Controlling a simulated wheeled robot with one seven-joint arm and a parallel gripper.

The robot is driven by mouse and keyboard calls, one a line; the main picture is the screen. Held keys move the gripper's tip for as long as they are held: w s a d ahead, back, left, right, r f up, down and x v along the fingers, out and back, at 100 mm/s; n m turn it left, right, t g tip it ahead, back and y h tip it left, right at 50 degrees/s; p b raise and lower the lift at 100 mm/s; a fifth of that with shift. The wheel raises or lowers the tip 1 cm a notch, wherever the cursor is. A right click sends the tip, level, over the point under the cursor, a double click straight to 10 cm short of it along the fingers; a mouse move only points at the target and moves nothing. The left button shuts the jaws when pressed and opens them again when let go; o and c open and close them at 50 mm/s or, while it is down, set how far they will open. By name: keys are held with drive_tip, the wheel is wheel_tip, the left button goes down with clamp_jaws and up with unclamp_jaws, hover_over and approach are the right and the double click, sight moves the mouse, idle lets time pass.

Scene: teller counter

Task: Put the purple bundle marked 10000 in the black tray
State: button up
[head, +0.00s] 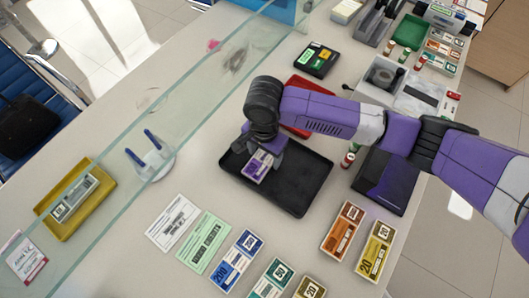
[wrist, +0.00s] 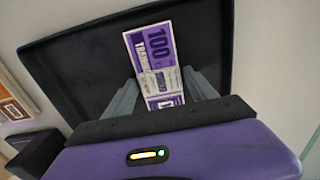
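The purple bundle (head: 258,166) is over the left part of the black tray (head: 305,185), inside its outline. In the wrist view the bundle (wrist: 152,50) shows a large "100" and a pale band; the rest of its marking is too small to read. My gripper (wrist: 160,80) has one finger against each long side of the bundle and looks shut on it. In the head view my gripper (head: 262,150) hides the bundle's far end. The black tray (wrist: 85,60) lies behind the bundle in the wrist view. I cannot tell whether the bundle touches the tray floor.
Several banded bundles, among them a blue one (head: 236,262) and an orange one (head: 343,231), lie in front of the tray. A glass screen (head: 195,95) runs along the left. A red tray (head: 305,92) and a dark purple box (head: 385,181) stand near my arm.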

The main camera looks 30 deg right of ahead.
sight(264, 157)
drive_tip(key=shift+o, duration=0.5)
drive_tip(key=shift+r, duration=0.15)
wheel_tip(264, 157, up, 12)
idle(0.7)
